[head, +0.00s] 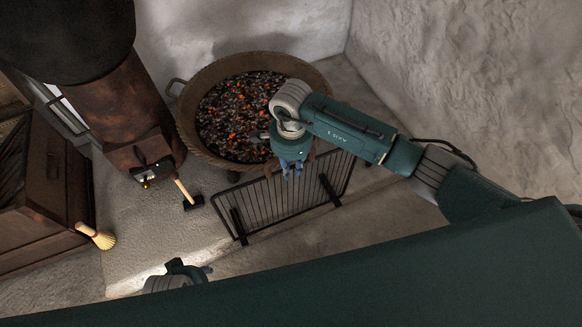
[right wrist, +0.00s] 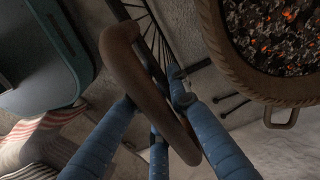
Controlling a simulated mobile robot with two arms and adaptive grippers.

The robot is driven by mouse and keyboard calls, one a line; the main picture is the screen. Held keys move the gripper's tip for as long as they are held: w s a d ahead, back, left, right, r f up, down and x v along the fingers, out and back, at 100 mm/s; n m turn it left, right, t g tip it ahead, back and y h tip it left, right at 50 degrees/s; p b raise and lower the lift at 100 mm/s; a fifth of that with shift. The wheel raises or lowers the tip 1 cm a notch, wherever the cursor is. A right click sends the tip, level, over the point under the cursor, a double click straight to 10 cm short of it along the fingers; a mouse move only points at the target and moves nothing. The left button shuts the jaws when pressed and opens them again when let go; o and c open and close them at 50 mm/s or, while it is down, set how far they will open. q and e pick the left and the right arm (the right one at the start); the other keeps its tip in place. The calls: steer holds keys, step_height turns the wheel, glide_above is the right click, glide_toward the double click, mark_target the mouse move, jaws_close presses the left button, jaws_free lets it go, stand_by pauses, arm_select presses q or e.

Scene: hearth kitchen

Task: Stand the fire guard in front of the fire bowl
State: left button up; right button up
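The fire guard (head: 290,190), a black barred panel with feet, is close in front of the fire bowl (head: 187,118), on its near side. I cannot tell whether its feet bear on the floor. My right gripper (head: 291,168) is at the guard's top edge. In the right wrist view its blue fingers (right wrist: 158,112) close around the guard's brown curved handle (right wrist: 135,75); a fingertip is partly hidden by it. The bowl (right wrist: 215,45) is at the upper right there, full of dark coals and embers. My left gripper (head: 205,269) shows only in part at the bottom, its fingers mostly hidden.
A rusty stove (head: 120,105) and a wooden cabinet (head: 50,180) stand at the left. A hearth brush (head: 192,201) and a straw whisk (head: 100,238) are near them. A striped cloth (right wrist: 40,140) lies at the left in the right wrist view. Floor right of the guard is clear.

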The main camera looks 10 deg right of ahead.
arm_select(q)
steer(key=shift+s, duration=0.1)
arm_select(e)
steer(key=o, duration=0.3)
steer(key=shift+o, duration=0.2)
steer(key=shift+r, duration=0.1)
arm_select(q)
steer(key=f, duration=0.1)
steer(key=s+f+p, duration=0.1)
steer(key=f, duration=0.1)
steer(key=s+f, duration=0.1)
steer(key=f, duration=0.1)
steer(key=shift+a+f+p, duration=0.15)
steer(key=shift+f+p, duration=0.05)
steer(key=shift+p, duration=0.15)
arm_select(e)
step_height(320, 180, up, 12)
steer(key=shift+s+r, duration=0.1)
